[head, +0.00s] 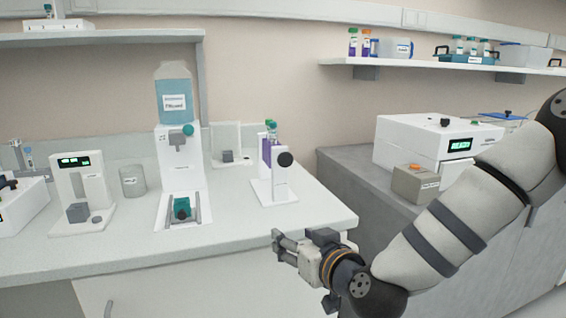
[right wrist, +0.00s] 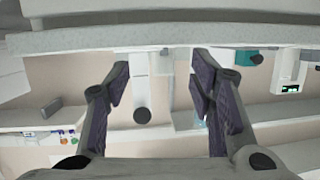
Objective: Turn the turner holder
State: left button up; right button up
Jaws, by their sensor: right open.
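The turner holder (head: 272,188) is a white stand near the right end of the white bench, with a round black knob (head: 285,159) on its front. Purple tubes (head: 266,148) with green and blue caps stand upright in it. My right gripper (head: 279,246) is at the bench's front edge, in front of and below the holder, apart from it. In the right wrist view its two fingers (right wrist: 161,88) are spread and empty. The black knob (right wrist: 142,116) shows between them, farther off. My left gripper is not in view.
A dispenser with a blue bottle (head: 174,95) stands left of the holder. A grey cup (head: 132,181) and a small display device (head: 76,165) are farther left. A white machine (head: 435,142) and a grey box (head: 416,183) stand on the right counter. Open bench surface lies before the holder.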

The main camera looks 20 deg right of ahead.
aim_at(286, 159)
jog(key=w+d+r+t+h, duration=0.1)
jog(key=w+r+t, duration=0.1)
jog(key=r, duration=0.4)
jog(key=w+d+r+t, duration=0.1)
jog(key=w+d+r, duration=0.1)
jog(key=r, duration=0.3)
jog(key=shift+m, duration=0.3)
jog(key=w, duration=0.3)
jog(key=w+b, duration=0.1)
jog(key=w, duration=0.3)
jog(key=w+b, duration=0.1)
jog(key=w, duration=0.2)
jog(key=shift+w+a, duration=0.2)
jog(key=shift+a, duration=0.15)
jog(key=shift+w+r, duration=0.15)
jog(key=shift+w, duration=0.25)
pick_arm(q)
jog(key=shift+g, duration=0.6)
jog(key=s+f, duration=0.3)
pick_arm(e)
jog(key=c, duration=1.2)
